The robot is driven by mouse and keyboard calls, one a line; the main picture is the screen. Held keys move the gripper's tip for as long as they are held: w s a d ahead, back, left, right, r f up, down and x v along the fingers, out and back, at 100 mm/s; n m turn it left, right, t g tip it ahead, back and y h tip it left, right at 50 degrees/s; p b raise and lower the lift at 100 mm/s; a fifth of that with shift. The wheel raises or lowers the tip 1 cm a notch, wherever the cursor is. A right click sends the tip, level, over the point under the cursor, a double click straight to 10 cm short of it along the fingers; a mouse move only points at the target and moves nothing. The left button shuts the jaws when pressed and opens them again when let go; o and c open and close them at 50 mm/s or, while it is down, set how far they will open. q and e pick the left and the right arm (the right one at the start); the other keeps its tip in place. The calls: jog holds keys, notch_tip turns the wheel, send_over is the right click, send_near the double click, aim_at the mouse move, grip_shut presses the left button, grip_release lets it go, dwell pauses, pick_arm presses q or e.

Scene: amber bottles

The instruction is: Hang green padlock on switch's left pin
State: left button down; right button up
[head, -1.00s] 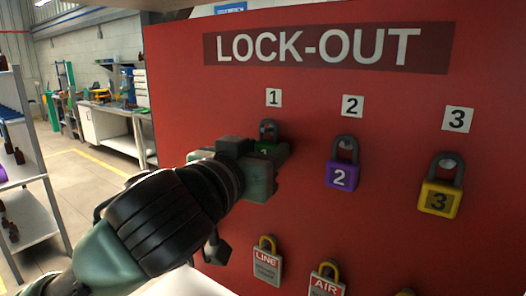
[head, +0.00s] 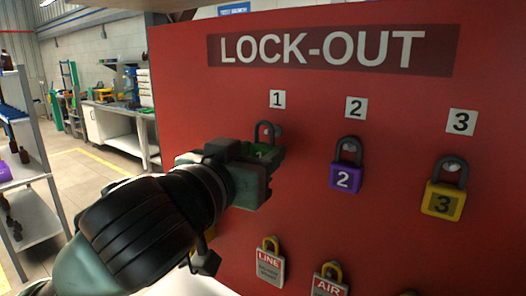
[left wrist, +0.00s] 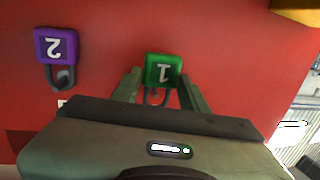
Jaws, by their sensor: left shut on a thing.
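The green padlock (head: 260,152), marked 1, is held upright at the red board under label 1, and its dark shackle shows above my left gripper (head: 268,156). The fingers cover much of its body in the head view. In the left wrist view the green padlock (left wrist: 162,70) sits between the two fingers of my left gripper (left wrist: 160,88). A pin seems to show just right of the shackle; I cannot tell whether the shackle is still around it. No switch can be made out. My right gripper is not in view.
On the red lock-out board (head: 400,110), a purple padlock (head: 345,177) and a yellow padlock (head: 442,200) hang to the right. LINE (head: 270,265) and AIR (head: 328,284) tags hang below. A shelf (head: 35,215) with bottles stands left, with open floor beyond.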

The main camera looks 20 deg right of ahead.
aim_at(256, 152)
pick_arm(q)
jog(key=shift+w+a+v, duration=0.15)
jog(key=shift+v, duration=1)
jog(key=shift+w+a+v, duration=0.15)
jog(key=shift+a+v, duration=0.05)
jog(key=shift+v, duration=0.95)
jog(key=shift+f, duration=0.1)
jog(key=w+a+f+m+g+h+b, duration=0.1)
jog(key=w+a+f+g, duration=0.2)
jog(key=f, duration=0.6)
jog(key=w+a+f+m+g+h+b, duration=0.1)
jog(key=w+a+f+m, duration=0.15)
jog(key=w+f, duration=0.4)
jog(key=w+a+f+n+t+y+b, duration=0.1)
jog(key=w+a+f+t, duration=0.15)
jog(key=a+f, duration=0.65)
jog(key=w+a+f+n+t+y+b, duration=0.1)
jog(key=w+a+f+n, duration=0.15)
jog(key=a+f, duration=0.6)
jog(key=x, duration=0.8)
jog(key=shift+w+d+m+p, duration=0.2)
jog(key=shift+m+p, duration=0.1)
jog(key=shift+p, duration=0.15)
